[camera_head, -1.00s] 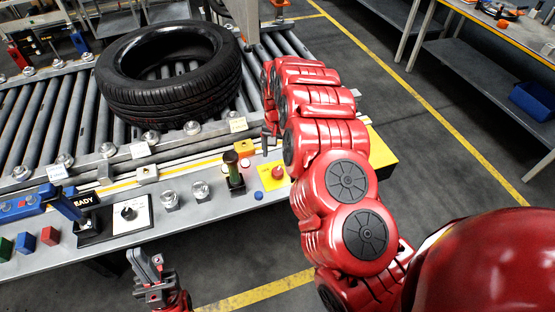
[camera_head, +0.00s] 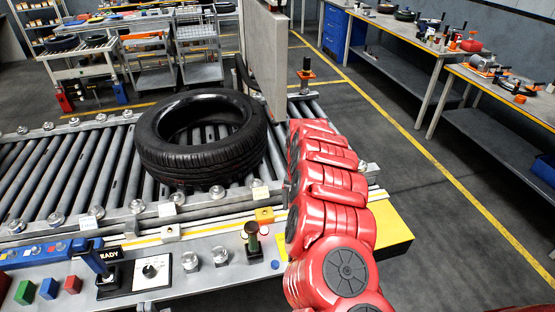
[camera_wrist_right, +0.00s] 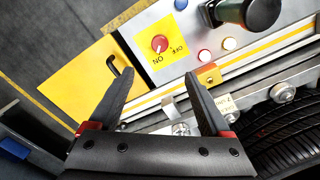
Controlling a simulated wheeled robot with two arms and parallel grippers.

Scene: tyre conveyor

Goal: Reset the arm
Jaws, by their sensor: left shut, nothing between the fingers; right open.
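My right arm (camera_head: 330,190) is red and reaches forward over the right end of the control ledge. Its gripper is hidden behind the arm in the head view. In the right wrist view the right gripper (camera_wrist_right: 157,73) is open, with nothing between its two dark fingers. It hangs over the ledge near a red ON/OFF knob (camera_wrist_right: 159,44) on a yellow plate. My left gripper (camera_head: 147,306) just shows at the bottom edge of the head view, shut and empty, in front of the ledge.
A black tyre (camera_head: 201,138) lies on the roller conveyor (camera_head: 88,170). The ledge carries a dark green-topped handle (camera_head: 252,238), a blue lever (camera_head: 90,257) and coloured blocks (camera_head: 48,288). A grey upright panel (camera_head: 268,60) stands behind. Open floor (camera_head: 420,220) lies to the right.

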